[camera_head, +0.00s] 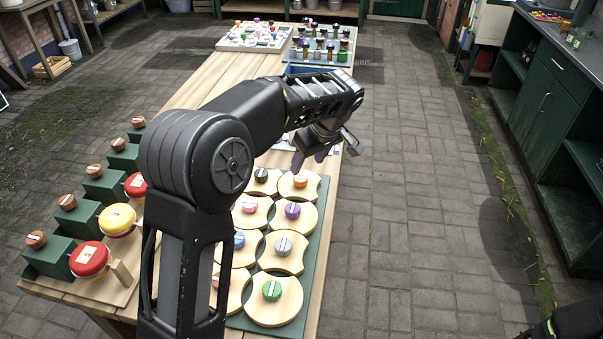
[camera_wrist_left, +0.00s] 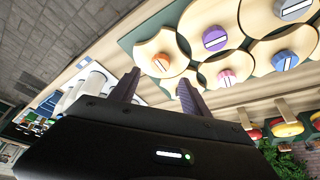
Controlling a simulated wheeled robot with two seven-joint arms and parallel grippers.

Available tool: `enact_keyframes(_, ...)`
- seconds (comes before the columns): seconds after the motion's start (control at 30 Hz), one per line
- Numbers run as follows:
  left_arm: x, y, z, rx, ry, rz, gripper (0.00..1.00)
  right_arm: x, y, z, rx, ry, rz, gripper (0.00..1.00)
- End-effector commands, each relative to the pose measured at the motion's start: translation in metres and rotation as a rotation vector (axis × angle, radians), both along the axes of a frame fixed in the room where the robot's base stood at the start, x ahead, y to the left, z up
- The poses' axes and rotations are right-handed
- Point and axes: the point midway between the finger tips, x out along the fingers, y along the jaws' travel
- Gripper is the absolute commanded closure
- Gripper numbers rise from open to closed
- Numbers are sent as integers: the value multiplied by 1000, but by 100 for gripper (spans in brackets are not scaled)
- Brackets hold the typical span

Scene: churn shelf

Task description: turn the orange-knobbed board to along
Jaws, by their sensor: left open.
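The orange-knobbed board is a round pale wooden disc (camera_head: 299,191) with an orange knob (camera_head: 300,181), at the far right corner of a green base (camera_head: 321,222). In the left wrist view the board (camera_wrist_left: 150,48) lies just beyond the fingertips, and its orange knob (camera_wrist_left: 161,62) carries a pale stripe lying across the picture, slightly tilted. My left gripper (camera_head: 309,160) is open and empty, with its dark purple fingers apart above the far end of the board. In the left wrist view the fingers (camera_wrist_left: 158,84) are clear of the knob.
Neighbouring boards have purple (camera_head: 292,210), pink (camera_head: 249,206) and black (camera_head: 261,174) knobs, close around the orange one. Green blocks with red and yellow round pieces (camera_head: 117,219) stand at left. A tray of bottles (camera_head: 337,61) is at the far end. Paved floor is clear at right.

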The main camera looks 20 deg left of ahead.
Motion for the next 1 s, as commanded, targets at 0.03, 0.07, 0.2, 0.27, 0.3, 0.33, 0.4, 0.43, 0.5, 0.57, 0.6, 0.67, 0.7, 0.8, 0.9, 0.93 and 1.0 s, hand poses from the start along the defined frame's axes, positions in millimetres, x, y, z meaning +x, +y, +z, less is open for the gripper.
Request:
enact_keyframes(0.03,1,2,-3,1,2,1,45,0,0,1,0,0,0,64)
enact_keyframes(0.07,1,3,-6,1,2,1,45,0,0,2,0,0,0,64)
enact_keyframes(0.2,4,9,-23,1,4,1,45,0,0,5,-1,1,-1,64)
enact_keyframes(0.27,6,13,-32,2,5,1,45,-1,0,7,-2,2,-1,64)
enact_keyframes(0.3,7,15,-39,1,5,1,45,-1,0,8,-2,3,0,64)
enact_keyframes(0.33,8,16,-43,0,5,1,45,-1,0,9,-2,3,0,64)
enact_keyframes(0.4,10,19,-52,0,4,2,45,-1,0,11,-3,3,-1,64)
enact_keyframes(0.43,11,21,-56,0,4,2,45,-1,0,11,-2,4,-1,64)
enact_keyframes(0.5,13,23,-62,0,2,1,45,-1,-1,12,-3,4,-1,64)
enact_keyframes(0.57,13,24,-66,0,2,1,45,-1,-1,12,-3,4,-2,64)
enact_keyframes(0.6,14,24,-67,0,2,1,45,-1,-1,12,-3,4,-2,64)
enact_keyframes(0.67,14,25,-69,0,1,0,45,-1,-1,12,-3,4,-2,64)
enact_keyframes(0.7,14,25,-69,0,1,0,45,-2,-1,12,-3,4,-2,64)
enact_keyframes(0.8,14,25,-69,0,1,0,45,-2,-1,12,-3,5,-1,64)
enact_keyframes(0.9,14,24,-69,0,1,0,48,-2,-1,12,-3,5,-1,64)
enact_keyframes(0.93,14,24,-68,0,1,0,51,-2,-1,12,-3,5,-1,64)
enact_keyframes(1.0,14,24,-68,0,1,0,56,-2,-1,12,-3,5,-1,64)
